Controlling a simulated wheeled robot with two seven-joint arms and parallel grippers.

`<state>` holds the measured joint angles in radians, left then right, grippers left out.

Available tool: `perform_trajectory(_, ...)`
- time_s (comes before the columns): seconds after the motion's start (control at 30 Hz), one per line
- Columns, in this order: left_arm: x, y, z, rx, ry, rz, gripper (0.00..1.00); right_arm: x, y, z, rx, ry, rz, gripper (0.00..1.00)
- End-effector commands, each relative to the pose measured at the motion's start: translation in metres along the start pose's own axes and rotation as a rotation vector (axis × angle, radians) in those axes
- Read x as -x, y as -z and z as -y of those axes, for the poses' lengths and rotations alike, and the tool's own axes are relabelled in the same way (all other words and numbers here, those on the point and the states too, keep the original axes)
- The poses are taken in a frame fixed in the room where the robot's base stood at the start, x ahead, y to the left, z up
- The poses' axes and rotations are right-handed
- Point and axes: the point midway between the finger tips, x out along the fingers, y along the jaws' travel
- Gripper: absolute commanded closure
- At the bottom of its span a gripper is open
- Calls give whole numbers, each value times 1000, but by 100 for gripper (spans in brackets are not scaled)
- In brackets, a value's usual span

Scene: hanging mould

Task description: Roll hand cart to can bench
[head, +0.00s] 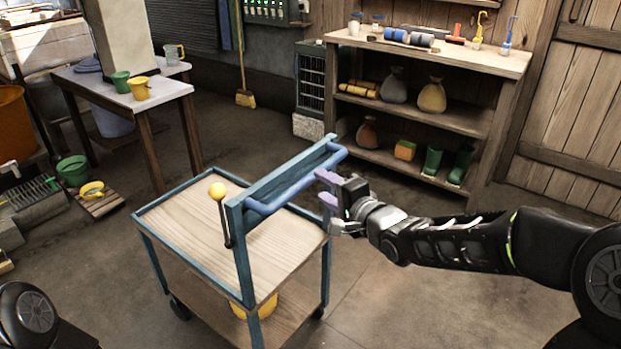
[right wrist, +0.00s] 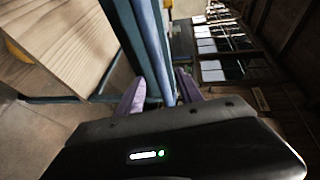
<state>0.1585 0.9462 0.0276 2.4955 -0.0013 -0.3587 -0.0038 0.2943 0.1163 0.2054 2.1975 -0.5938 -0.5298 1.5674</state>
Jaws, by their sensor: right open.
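The hand cart (head: 185,213) stands in the middle of the head view. It has a blue frame, a wooden top and a lower shelf. Its blue push handle (head: 300,182) runs along the near right side. My right gripper (head: 326,189) is open at the right part of the handle. In the right wrist view the blue bar (right wrist: 158,50) lies between the two purple fingers (right wrist: 160,92); contact cannot be told. The bench with cans (head: 75,76) stands at the upper left, holding a green can (head: 121,82) and a yellow can (head: 139,88). My left gripper is out of view.
A yellow-knobbed lever (head: 218,191) rises by the cart's handle. A yellow bucket (head: 262,306) is on its lower shelf. Wooden shelving (head: 450,120) stands at the back right. A green bucket (head: 73,170) and a slatted board (head: 101,202) lie left of the cart. Open floor lies behind it.

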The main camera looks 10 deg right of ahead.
Motion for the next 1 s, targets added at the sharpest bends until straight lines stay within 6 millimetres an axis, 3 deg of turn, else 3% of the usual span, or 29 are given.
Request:
perform_trajectory(0.4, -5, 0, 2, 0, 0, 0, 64, -60, -1, -1, -1, -1, 1, 57)
perform_trajectory(0.77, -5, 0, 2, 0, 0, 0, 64, -67, 0, 0, 0, 0, 0, 57)
perform_trajectory(1.0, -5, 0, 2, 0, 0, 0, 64, -67, 0, 0, 0, 0, 0, 75)
